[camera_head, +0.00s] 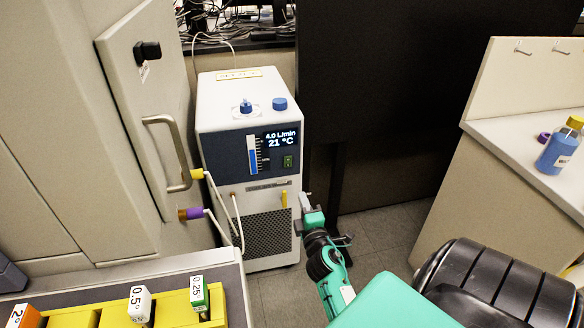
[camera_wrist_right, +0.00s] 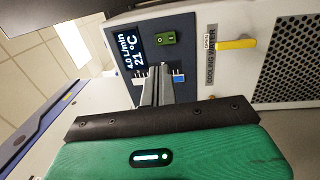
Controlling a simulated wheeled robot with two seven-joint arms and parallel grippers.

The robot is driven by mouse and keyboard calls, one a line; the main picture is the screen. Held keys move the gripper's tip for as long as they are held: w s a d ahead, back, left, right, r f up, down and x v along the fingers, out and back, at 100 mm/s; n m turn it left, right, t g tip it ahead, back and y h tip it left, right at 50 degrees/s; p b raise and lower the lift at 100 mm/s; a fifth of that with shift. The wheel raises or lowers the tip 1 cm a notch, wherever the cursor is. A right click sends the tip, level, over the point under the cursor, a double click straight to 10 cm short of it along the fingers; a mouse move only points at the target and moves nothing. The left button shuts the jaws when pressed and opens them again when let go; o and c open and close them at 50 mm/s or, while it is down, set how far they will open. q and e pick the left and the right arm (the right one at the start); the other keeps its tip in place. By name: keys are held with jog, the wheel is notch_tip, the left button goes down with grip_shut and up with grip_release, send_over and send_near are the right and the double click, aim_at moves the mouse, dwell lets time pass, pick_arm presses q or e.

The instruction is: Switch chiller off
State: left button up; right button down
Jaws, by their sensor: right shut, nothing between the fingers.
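The chiller (camera_head: 247,100) is a white box with a dark front panel. Its lit display (camera_head: 281,139) reads 4.0 L/min and 21 °C, and also shows in the right wrist view (camera_wrist_right: 134,53). The small green rocker switch (camera_head: 288,161) is below the display; it shows in the right wrist view (camera_wrist_right: 166,38) too. My right gripper (camera_head: 305,203) is in front of the chiller's right side, lower than the switch. Its fingers (camera_wrist_right: 158,75) are shut and empty, pointing toward the panel beside the switch, not visibly touching it. My left gripper is out of view.
Hoses run from the chiller to the cabinet (camera_head: 130,110) at left. A counter with a blue bottle (camera_head: 558,150) stands right. Floor (camera_head: 385,235) is clear between.

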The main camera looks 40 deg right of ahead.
dwell(0.3)
send_near(290, 158)
jog(key=x, duration=0.5)
jog(key=shift+w+d+f, duration=0.1)
jog(key=shift+w+f, duration=0.15)
jog(key=shift+f, duration=0.15)
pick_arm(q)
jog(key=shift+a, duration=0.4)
pick_arm(e)
jog(key=shift+w+d+r, duration=0.1)
jog(key=shift+w+d, duration=0.25)
jog(key=shift+w, duration=0.25)
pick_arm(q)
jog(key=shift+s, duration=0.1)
